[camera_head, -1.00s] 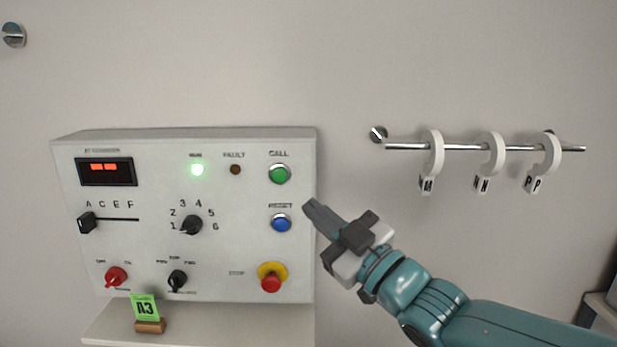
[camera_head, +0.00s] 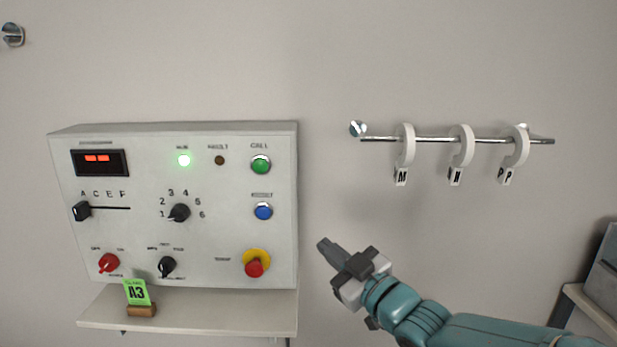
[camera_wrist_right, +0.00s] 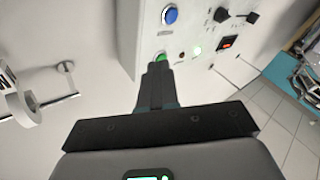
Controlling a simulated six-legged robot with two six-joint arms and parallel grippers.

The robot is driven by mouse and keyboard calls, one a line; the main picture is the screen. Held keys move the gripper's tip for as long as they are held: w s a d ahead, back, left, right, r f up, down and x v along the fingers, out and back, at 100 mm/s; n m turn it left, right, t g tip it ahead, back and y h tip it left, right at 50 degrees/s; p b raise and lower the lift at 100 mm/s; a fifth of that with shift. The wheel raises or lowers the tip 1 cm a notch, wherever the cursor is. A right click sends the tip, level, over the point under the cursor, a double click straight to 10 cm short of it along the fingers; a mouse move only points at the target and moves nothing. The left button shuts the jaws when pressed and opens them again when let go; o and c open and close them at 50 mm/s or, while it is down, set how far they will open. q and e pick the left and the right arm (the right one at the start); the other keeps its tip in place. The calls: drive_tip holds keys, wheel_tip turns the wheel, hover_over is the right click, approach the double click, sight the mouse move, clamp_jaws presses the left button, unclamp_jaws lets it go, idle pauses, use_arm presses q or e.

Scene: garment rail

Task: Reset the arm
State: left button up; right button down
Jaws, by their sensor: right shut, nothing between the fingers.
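My right gripper (camera_head: 328,246) is shut and empty in the head view. It hangs in front of the wall, just right of the control panel (camera_head: 288,200) and apart from it, below the rail. In the right wrist view its closed fingers (camera_wrist_right: 158,75) point toward the panel's green call button (camera_wrist_right: 165,57), partly covering it. In the head view the green call button (camera_head: 260,165), blue reset button (camera_head: 263,211) and red stop button (camera_head: 254,267) are all uncovered. A green lamp (camera_head: 184,160) is lit. My left gripper is out of view.
A wall rail (camera_head: 435,139) at upper right carries white rings (camera_head: 407,145) tagged M, N and P. A shelf (camera_head: 210,318) under the panel holds a green A3 card (camera_head: 136,291) in a wooden block. Grey furniture (camera_head: 602,285) stands at the right edge.

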drive_tip(key=s+d+f+m+g+h, duration=0.2)
drive_tip(key=f, duration=0.9)
drive_tip(key=s+d+f+m+g+h, duration=0.1)
drive_tip(key=s+d+f+m+h, duration=0.15)
drive_tip(key=f, duration=0.85)
drive_tip(key=s+d+f+m+g+h, duration=0.1)
drive_tip(key=d+f+m+g, duration=0.15)
drive_tip(key=f, duration=0.85)
drive_tip(key=s+f+m+g, duration=0.2)
drive_tip(key=s+f, duration=0.3)
drive_tip(key=s, duration=0.4)
drive_tip(key=s+f+m+g+h, duration=0.1)
drive_tip(key=s+f+g, duration=0.3)
drive_tip(key=s, duration=0.5)
drive_tip(key=s+f+m+g+h, duration=0.1)
drive_tip(key=s+f+m+g, duration=0.2)
drive_tip(key=s+f, duration=0.4)
drive_tip(key=shift+s+d+f+m, duration=0.3)
drive_tip(key=shift+s+d+m, duration=0.1)
drive_tip(key=shift+s, duration=0.75)
drive_tip(key=shift+g, duration=0.25)
idle(0.6)
